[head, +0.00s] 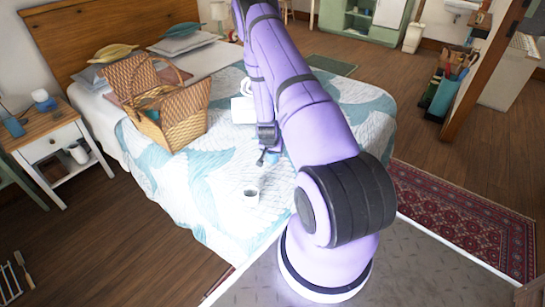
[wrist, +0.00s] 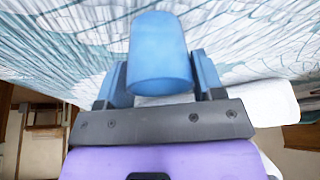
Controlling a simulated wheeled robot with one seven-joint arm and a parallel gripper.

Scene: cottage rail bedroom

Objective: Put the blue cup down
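The blue cup (wrist: 160,52) is between the two blue fingers of my gripper (wrist: 162,80) in the wrist view, with a finger against each side. My gripper is shut on it. In the head view my gripper (head: 268,158) is low over the bed (head: 215,205), and only a small bit of blue shows there, partly behind my arm. The patterned quilt fills the background beyond the cup in the wrist view. I cannot tell whether the cup touches the quilt.
A wicker basket (head: 178,115) is to the left, and a white object (head: 243,110) lies behind my gripper. Bare quilt lies between basket and pale cup. A nightstand (head: 50,145) stands left of the bed.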

